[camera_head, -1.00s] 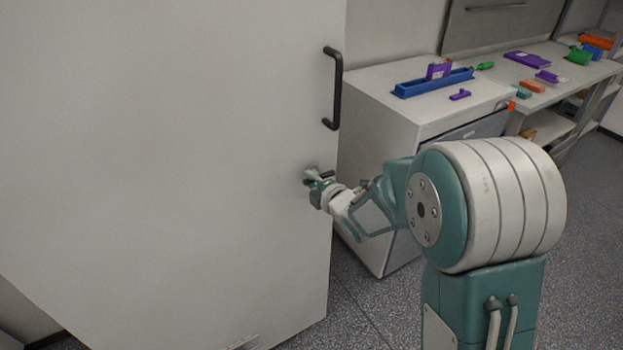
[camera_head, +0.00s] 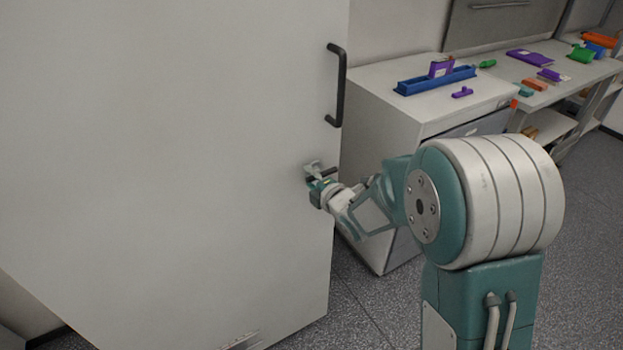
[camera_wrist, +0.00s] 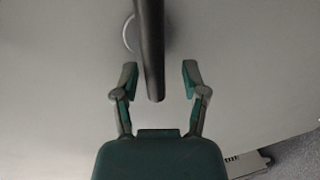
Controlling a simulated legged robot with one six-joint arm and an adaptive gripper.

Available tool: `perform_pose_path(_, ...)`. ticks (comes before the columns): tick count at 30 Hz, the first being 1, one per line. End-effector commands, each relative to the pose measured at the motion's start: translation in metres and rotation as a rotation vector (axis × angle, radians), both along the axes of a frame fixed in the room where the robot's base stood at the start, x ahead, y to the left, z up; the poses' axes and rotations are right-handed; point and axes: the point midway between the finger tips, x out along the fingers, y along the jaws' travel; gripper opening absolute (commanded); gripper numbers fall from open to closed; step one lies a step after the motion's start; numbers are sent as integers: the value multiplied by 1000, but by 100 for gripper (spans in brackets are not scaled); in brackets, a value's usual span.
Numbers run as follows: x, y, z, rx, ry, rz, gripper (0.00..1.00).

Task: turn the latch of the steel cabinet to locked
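The steel cabinet (camera_head: 170,150) has a large pale grey door that fills the left of the head view, seen shut. Its latch shows in the wrist view as a dark bar (camera_wrist: 151,50) over a round pale base (camera_wrist: 130,33). In the head view the latch (camera_head: 313,169) is small and partly hidden by my gripper (camera_head: 318,188). In the wrist view my gripper (camera_wrist: 158,82) is open, with one finger on each side of the bar's lower end. A gap shows between the bar and each fingertip.
A black vertical handle (camera_head: 337,85) stands out from the door above the latch. A grey bench cabinet (camera_head: 390,115) with a blue tray (camera_head: 435,82) is to the right. Speckled floor (camera_head: 365,305) is clear below.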

Motion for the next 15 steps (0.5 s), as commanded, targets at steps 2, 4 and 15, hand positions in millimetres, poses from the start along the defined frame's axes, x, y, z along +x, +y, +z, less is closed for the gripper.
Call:
perform_pose_path(2, 0, 0, 1, 1, -2, -1, 57)
perform_pose_path(4, 0, -1, 1, 2, -2, -2, 57)
perform_pose_path(15, -49, -33, 13, 0, -3, -4, 57)
